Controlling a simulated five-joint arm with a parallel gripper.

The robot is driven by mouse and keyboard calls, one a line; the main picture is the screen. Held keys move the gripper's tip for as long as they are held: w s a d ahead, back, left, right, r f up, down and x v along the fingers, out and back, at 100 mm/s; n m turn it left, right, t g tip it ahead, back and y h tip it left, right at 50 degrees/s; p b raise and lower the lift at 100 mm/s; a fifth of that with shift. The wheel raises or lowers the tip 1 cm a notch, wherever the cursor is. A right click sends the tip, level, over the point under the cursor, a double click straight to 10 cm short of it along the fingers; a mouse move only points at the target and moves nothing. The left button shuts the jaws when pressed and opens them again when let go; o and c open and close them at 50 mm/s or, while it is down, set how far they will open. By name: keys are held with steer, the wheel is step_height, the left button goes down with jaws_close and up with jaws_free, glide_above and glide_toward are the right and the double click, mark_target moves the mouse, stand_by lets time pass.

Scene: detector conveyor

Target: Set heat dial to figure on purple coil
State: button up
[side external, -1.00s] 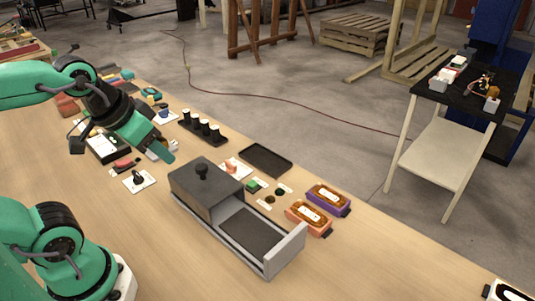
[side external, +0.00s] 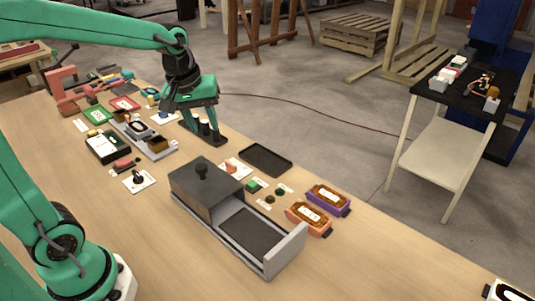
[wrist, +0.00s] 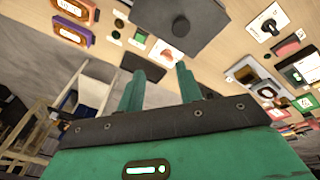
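The purple coil block (side external: 328,198) has a brown top with a white label, whose figure is too small to read. It sits at the right end of the row and also shows at the top left of the wrist view (wrist: 75,9). The heat dial appears to be the black knob on a white plate (side external: 138,180), left of the grey box; it also shows in the wrist view (wrist: 268,23).
An orange coil block (side external: 308,217) sits beside the purple one.

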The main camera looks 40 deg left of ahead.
steer(key=w+a+f+n+g, duration=0.1)
steer(key=w+a+f+n, duration=0.2)
steer(key=w+f+n, duration=0.3)
steer(key=n+g, duration=0.2)
steer(key=n, duration=0.1)
glide_above(230, 162)
step_height(230, 162, down, 8)
steer(key=shift+d+r, duration=0.15)
steer(key=shift+r, duration=0.1)
steer(key=shift+f, duration=0.15)
steer(key=shift+f, duration=3.75)
jaws_close()
